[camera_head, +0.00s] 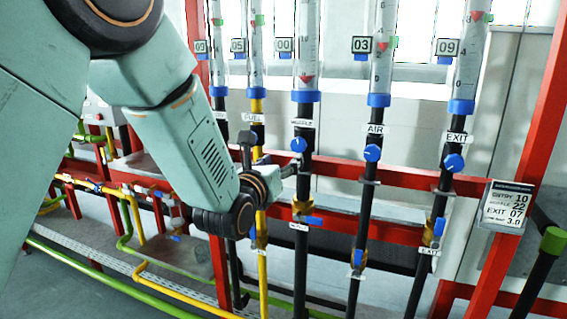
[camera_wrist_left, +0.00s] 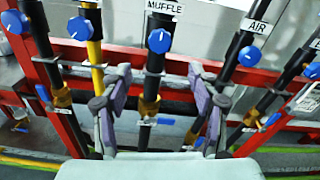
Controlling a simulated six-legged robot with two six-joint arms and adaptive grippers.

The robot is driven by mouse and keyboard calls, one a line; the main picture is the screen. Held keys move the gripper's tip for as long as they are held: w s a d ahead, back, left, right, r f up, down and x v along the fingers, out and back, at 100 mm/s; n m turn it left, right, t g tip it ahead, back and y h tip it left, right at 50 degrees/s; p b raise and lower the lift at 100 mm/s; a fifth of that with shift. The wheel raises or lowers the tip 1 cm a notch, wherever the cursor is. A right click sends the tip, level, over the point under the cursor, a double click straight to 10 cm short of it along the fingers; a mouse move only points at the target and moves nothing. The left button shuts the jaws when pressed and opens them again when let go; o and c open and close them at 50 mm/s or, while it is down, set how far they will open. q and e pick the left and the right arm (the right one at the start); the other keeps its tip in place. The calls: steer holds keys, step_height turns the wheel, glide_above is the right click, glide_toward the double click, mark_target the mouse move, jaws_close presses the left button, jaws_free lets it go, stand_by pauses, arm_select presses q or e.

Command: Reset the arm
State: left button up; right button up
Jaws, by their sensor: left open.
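My left arm (camera_head: 205,150) reaches in from the left in the head view, in front of the flow-meter panel. Its left gripper (camera_head: 272,157) is in front of the FUEL and MUFFLE pipes. In the left wrist view the left gripper (camera_wrist_left: 158,82) is open, its fingers spread either side of the MUFFLE pipe below the MUFFLE knob (camera_wrist_left: 159,40). Nothing shows between the fingers except the pipe behind; I cannot tell the gap to it. The MUFFLE knob also shows in the head view (camera_head: 298,145). The FUEL knob is hidden there by my gripper. My right gripper is not in view.
A red frame (camera_head: 340,172) crosses behind the pipes. The AIR knob (camera_head: 372,153) and EXIT knob (camera_head: 454,162) are to the right. Blue lever valves (camera_head: 313,221) sit lower down. A sign (camera_head: 507,206) hangs on the right post. Yellow and green pipes run low at left.

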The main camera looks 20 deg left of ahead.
arm_select(q)
steer(key=s+f+n+g+b, duration=0.1)
steer(key=s+f+n+g, duration=0.55)
steer(key=f+n, duration=0.75)
steer(key=s+f+n+g+b, duration=0.1)
steer(key=s+f+n+g, duration=0.2)
steer(key=s+f+n, duration=0.85)
steer(key=s+f+n+g+b, duration=0.1)
steer(key=s+f+n+g, duration=0.3)
steer(key=s+f, duration=0.6)
steer(key=s+f+n+g+b, duration=0.1)
steer(key=s+f+n+g, duration=0.3)
steer(key=s+f, duration=0.7)
steer(key=s+n, duration=0.1)
steer(key=s, duration=0.5)
steer(key=shift+s+a+y, duration=0.2)
steer(key=shift+a+y, duration=0.05)
steer(key=shift+y, duration=0.05)
steer(key=shift+g, duration=0.25)
steer(key=shift+c, duration=0.5)
